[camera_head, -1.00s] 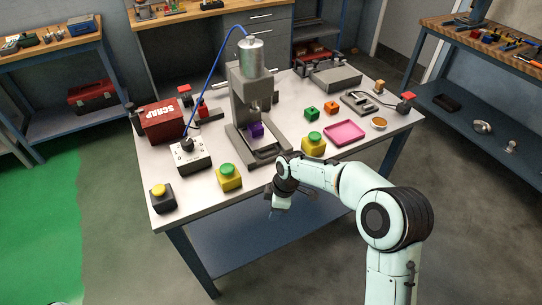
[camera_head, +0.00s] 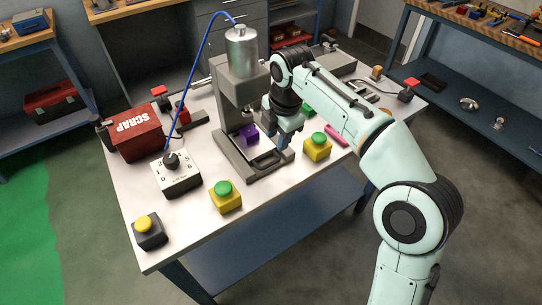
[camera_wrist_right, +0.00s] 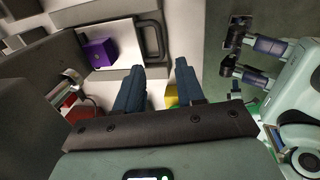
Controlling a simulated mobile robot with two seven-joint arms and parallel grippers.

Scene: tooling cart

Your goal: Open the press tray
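The grey press (camera_head: 235,105) stands in the middle of the table with a silver cylinder (camera_head: 242,52) on top. Its tray (camera_head: 272,163) is at the base, with a dark bar handle at the front. A purple cube (camera_head: 249,135) rests on the tray; it also shows in the wrist view (camera_wrist_right: 98,53). My right gripper (camera_head: 283,146) is low at the right side of the tray's front. In the wrist view its two blue fingers (camera_wrist_right: 159,68) are apart with nothing between them. The handle (camera_wrist_right: 151,40) lies just beyond the fingertips. My left gripper is out of view.
Yellow boxes with green buttons stand left (camera_head: 226,198) and right (camera_head: 317,148) of the tray's front. A dial box (camera_head: 176,176), a red SCRAP bin (camera_head: 136,134) and a yellow-button box (camera_head: 149,233) are at left. A pink tray (camera_head: 336,135) is partly hidden by my arm.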

